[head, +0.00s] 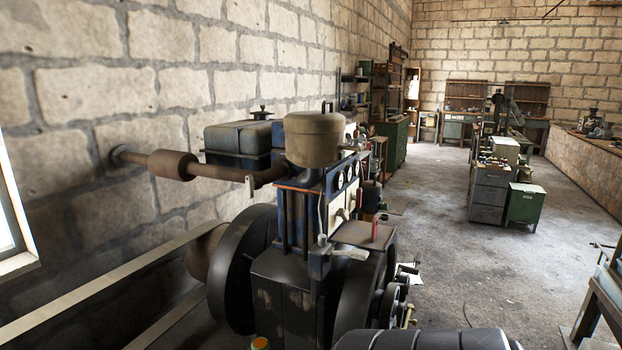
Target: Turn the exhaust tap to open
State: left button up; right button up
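The engine (290,285) stands in the middle foreground of the head view. A rusty exhaust pipe (215,173) with a thicker muffler section (172,164) runs from the stone wall to the engine's upper part. A small pale lever (250,185) hangs down at this pipe, near the engine; it looks like the exhaust tap's handle. Its exact angle and any open or shut marking are too small to read. Neither of my grippers shows in the head view, so nothing is seen touching the lever.
A large dark flywheel (243,270) and a long pale belt (100,286) fill the engine's left side.

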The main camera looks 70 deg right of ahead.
aim_at(250, 184)
jog(key=i+z, duration=0.15)
jog(key=z, duration=0.3)
jog(key=i+z, duration=0.1)
jog(key=z, duration=0.3)
jog(key=i+z, duration=0.15)
jog(key=z, duration=0.3)
jog(key=i+j+z, duration=0.1)
jog(key=z, duration=0.3)
jog(key=j, duration=0.1)
